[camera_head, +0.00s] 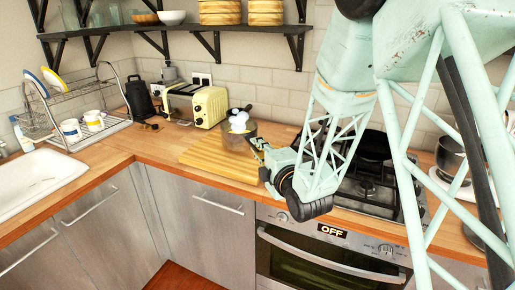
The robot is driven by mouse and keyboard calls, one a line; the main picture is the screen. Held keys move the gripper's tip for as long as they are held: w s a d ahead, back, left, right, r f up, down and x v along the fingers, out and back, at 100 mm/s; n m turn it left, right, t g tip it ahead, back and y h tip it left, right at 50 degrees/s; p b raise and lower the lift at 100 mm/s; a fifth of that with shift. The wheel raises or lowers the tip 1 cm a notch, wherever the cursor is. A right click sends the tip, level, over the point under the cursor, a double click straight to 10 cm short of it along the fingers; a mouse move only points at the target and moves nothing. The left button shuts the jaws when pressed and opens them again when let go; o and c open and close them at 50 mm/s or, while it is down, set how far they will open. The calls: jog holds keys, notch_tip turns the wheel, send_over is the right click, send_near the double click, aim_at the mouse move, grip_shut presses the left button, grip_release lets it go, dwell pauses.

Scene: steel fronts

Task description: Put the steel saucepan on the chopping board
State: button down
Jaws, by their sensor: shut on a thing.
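The steel saucepan (239,137) shows at the back right of the wooden chopping board (207,153). It looks upright, with something white and rounded at its top. My gripper (257,145) reaches in from the right and is shut on the saucepan at its right side. The fingertips are small and partly hidden, so the exact grip point is unclear. The saucepan overlaps the board's back right part in this view. I cannot tell whether its base touches the board or is a little above it.
A cream toaster (196,104) stands behind the board. The gas hob (368,180) lies to the right, partly behind my arm. A dish rack (75,110) and the sink (38,185) are at the left. The board's front left part is bare.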

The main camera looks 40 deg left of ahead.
jog(key=shift+r, duration=0.15)
jog(key=shift+w+a, duration=0.3)
jog(key=shift+f+b, duration=0.5)
jog(key=shift+f, duration=1.4)
jog(key=c, duration=3.1)
grip_release()
jog(key=shift+f, duration=0.2)
jog(key=o, duration=0.5)
jog(key=shift+c, duration=0.2)
jog(key=shift+r, duration=0.15)
